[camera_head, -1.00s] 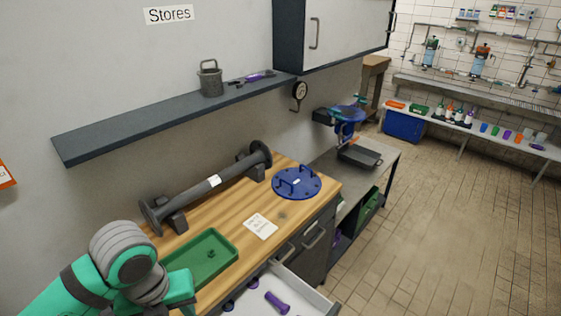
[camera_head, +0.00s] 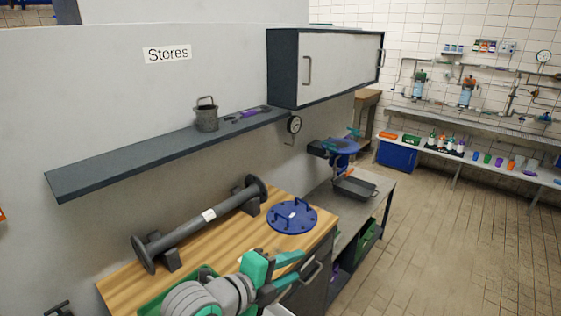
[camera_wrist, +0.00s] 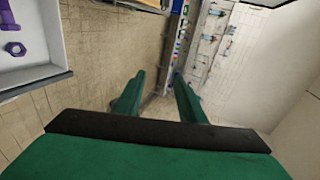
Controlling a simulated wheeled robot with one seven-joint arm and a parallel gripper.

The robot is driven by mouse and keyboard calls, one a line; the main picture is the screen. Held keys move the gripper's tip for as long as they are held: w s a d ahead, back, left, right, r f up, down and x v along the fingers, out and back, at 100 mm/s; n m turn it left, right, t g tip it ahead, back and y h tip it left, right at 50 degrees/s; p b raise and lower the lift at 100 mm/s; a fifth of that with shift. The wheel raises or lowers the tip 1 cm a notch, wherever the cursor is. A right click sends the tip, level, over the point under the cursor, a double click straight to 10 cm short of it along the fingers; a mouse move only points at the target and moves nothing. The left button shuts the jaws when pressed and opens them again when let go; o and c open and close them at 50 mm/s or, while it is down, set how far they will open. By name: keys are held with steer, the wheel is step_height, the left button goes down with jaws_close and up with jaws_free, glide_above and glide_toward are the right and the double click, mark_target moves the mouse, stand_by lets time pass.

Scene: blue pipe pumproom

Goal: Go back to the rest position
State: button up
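My gripper (camera_head: 284,268) is at the bottom middle of the head view, in front of the wooden bench top (camera_head: 236,230) and nearer to me than the blue flange cover. In the wrist view its two green fingers (camera_wrist: 158,80) are spread apart with nothing between them. My arm's grey and green links hide most of the green tray (camera_head: 205,273) and nearly all of the drawer. The wrist view shows a corner of the open drawer (camera_wrist: 58,72) at left, with purple parts (camera_wrist: 14,48) in it.
A dark pipe (camera_head: 200,222) and the blue flange cover (camera_head: 292,216) rest on the bench. A shelf (camera_head: 150,160) and wall cabinet (camera_head: 330,70) overhang it. A side bench with a grey tray (camera_head: 355,188) stands beyond. The tiled floor at right (camera_head: 440,240) is clear.

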steer(key=w+d+r+n+t, duration=0.2)
steer(key=d+n+t, duration=0.4)
steer(key=n, duration=0.5)
steer(key=s+a+f+n+t+y, duration=0.1)
steer(key=s+a+f+n+y, duration=0.1)
steer(key=s+f+n+y, duration=0.55)
steer(key=s+a+f+n+t+y, duration=0.1)
steer(key=s+a+f+n+y, duration=0.1)
steer(key=s+f+n, duration=0.9)
steer(key=s+a+f+m+g, duration=0.1)
steer(key=s+f, duration=0.3)
steer(key=s, duration=0.5)
steer(key=s+a+f+m+g, duration=0.1)
steer(key=s+a+f+m, duration=0.1)
steer(key=s, duration=0.8)
steer(key=shift+s+a+f, duration=0.25)
steer(key=shift+a+f, duration=0.4)
steer(key=shift+f, duration=0.2)
steer(key=shift+s+m, duration=0.1)
steer(key=shift+m, duration=0.15)
steer(key=shift+c, duration=0.6)
